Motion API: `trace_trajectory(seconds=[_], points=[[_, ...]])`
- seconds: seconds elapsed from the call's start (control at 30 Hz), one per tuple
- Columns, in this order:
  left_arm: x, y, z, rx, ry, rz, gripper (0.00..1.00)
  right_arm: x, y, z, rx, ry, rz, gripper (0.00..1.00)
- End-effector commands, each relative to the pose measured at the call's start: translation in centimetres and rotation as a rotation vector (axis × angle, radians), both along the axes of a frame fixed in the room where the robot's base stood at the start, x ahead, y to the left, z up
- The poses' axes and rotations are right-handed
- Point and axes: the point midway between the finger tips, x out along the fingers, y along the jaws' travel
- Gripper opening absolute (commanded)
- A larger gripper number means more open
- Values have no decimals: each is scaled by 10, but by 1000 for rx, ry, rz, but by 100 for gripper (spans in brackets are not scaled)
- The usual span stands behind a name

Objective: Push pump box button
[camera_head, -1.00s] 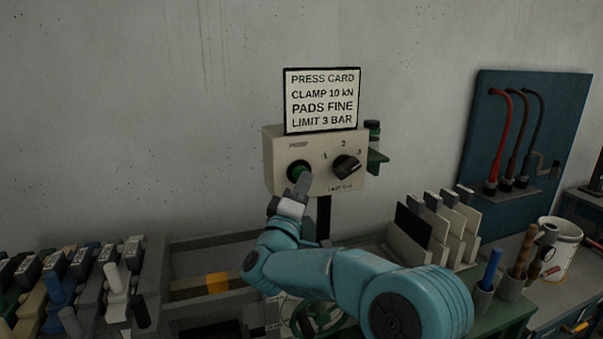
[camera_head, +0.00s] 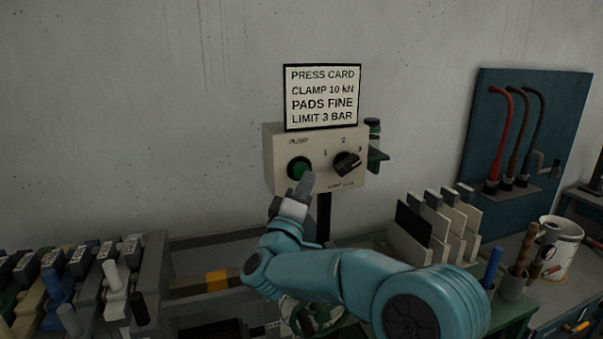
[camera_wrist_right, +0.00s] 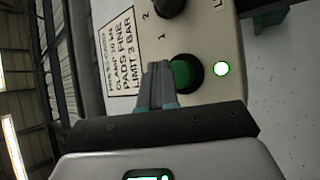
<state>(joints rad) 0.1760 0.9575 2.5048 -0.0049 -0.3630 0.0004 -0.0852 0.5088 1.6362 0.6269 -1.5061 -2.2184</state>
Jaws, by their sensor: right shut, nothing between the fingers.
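The pump box (camera_head: 325,172) is a cream box on a dark post, below a sign. Its round green button (camera_head: 299,168) sits in a black ring on the left of the front face. It also shows in the right wrist view (camera_wrist_right: 184,74). My right gripper (camera_head: 306,184) is shut and empty, its fingertips just below and right of the button in the head view. In the wrist view the fingers (camera_wrist_right: 158,88) stand beside the button and overlap its edge; I cannot tell whether they touch. My left gripper is not in view.
A black selector knob (camera_head: 346,163) is right of the button. A sign (camera_head: 322,97) stands above the box. A rack of cream cards (camera_head: 433,230) stands at the right, and a clamp rack (camera_head: 90,280) at the left. A cup of tools (camera_head: 513,282) is at the lower right.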

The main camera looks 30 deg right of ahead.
Motion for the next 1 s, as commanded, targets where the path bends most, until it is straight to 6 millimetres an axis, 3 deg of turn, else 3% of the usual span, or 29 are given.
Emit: trace_trajectory(seconds=[0.23,0.73,1.0], points=[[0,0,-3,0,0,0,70,-4,1,-1,0,0,0,0],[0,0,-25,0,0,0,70,-54,13,-1,0,0,1,0],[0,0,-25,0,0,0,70,-58,14,0,0,0,-1,0]])
